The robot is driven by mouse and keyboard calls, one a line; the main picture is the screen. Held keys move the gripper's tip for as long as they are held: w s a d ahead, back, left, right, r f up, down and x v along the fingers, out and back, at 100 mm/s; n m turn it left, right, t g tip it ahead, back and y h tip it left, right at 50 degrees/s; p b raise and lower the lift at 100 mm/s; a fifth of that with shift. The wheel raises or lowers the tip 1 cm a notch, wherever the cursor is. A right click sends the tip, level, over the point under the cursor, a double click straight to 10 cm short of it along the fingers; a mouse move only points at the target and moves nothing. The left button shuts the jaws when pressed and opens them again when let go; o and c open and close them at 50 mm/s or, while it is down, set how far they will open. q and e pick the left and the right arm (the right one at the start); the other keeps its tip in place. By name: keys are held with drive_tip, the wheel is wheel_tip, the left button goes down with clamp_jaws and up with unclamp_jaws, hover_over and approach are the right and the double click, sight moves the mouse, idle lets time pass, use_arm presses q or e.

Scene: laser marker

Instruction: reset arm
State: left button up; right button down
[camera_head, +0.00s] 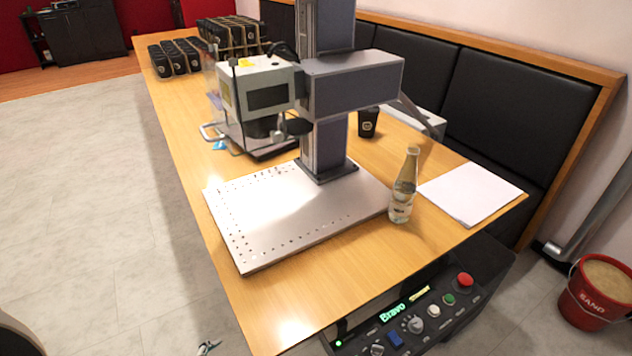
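The control box (425,315) at the bottom has lit green text, a red button and several knobs.
A glass bottle (403,190) stands at the plate's right edge, beside white paper (470,193). A black cup (368,122) stands behind the column. Black boxes (175,57) fill the table's far end. A red sand bucket (597,292) is at right. The floor at left is mostly clear.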

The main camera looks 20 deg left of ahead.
use_arm(q)
drive_tip(key=w+d+n+t+h+p, duration=0.1)
drive_tip(key=d+n+t+h+p, duration=0.1)
drive_tip(key=d, duration=0.7)
drive_tip(key=shift+w+d+n+t+h+p, duration=0.25)
drive_tip(key=shift+t+h+p, duration=0.35)
drive_tip(key=shift+h+p, duration=0.6)
use_arm(e)
drive_tip(key=shift+s+a+r, duration=0.3)
drive_tip(key=shift+s+r, duration=0.1)
drive_tip(key=shift+r, duration=0.15)
drive_tip(key=shift+s+a+r, duration=0.3)
drive_tip(key=shift+s+r, duration=0.1)
drive_tip(key=shift+r, duration=0.15)
use_arm(q)
drive_tip(key=shift+f, duration=0.1)
use_arm(e)
drive_tip(key=shift+w+r, duration=0.25)
drive_tip(key=shift+r, duration=0.1)
drive_tip(key=shift+d+f, duration=0.1)
use_arm(q)
drive_tip(key=c, duration=0.9)
drive_tip(key=shift+s+d, duration=0.1)
drive_tip(key=shift+d, duration=0.05)
drive_tip(key=shift+c, duration=0.4)
use_arm(e)
drive_tip(key=shift+s+d+f, duration=0.15)
drive_tip(key=shift+s, duration=0.05)
